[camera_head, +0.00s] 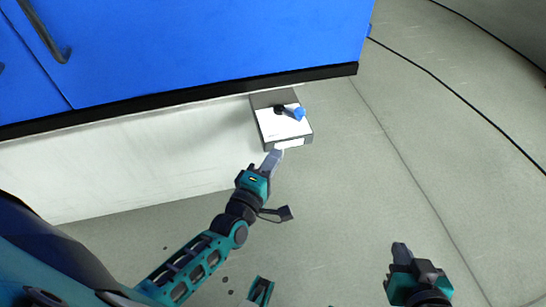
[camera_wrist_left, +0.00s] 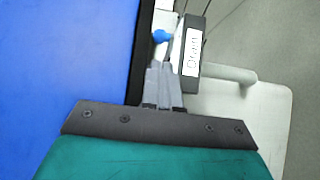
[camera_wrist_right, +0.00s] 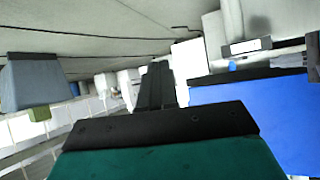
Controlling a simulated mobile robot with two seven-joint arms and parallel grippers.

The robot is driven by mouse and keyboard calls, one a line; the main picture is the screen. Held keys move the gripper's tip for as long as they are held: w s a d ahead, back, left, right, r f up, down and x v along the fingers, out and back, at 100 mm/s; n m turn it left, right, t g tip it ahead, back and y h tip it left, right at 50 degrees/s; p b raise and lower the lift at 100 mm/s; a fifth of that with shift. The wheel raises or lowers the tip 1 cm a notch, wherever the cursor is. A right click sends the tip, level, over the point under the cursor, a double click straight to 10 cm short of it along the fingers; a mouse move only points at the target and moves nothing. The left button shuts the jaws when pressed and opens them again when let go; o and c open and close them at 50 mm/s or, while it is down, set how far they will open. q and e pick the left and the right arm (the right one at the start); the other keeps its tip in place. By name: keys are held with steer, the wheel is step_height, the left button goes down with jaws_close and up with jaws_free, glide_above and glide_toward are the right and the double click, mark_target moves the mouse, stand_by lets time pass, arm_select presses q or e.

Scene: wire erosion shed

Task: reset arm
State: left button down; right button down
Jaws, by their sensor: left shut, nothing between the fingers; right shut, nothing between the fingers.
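My left gripper (camera_head: 275,158) is shut and empty, just below the front edge of a small grey-and-white box (camera_head: 270,128) with a blue lever (camera_head: 298,113) on a black hub. In the left wrist view its closed fingers (camera_wrist_left: 165,85) point at the box, whose white label (camera_wrist_left: 192,55) reads "Drain", and the blue lever (camera_wrist_left: 160,36) shows just past the tips. I cannot tell whether the tips touch the box. My right gripper (camera_head: 400,250) is shut and empty over bare floor at the lower right; its closed fingers also show in the right wrist view (camera_wrist_right: 156,85).
A blue cabinet (camera_head: 200,40) with a black bottom edge and dark handles fills the upper left, close to the box. Dark cables (camera_head: 450,85) lie on the grey floor at right. Floor around my right gripper is clear.

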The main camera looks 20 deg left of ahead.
stand_by(0.5)
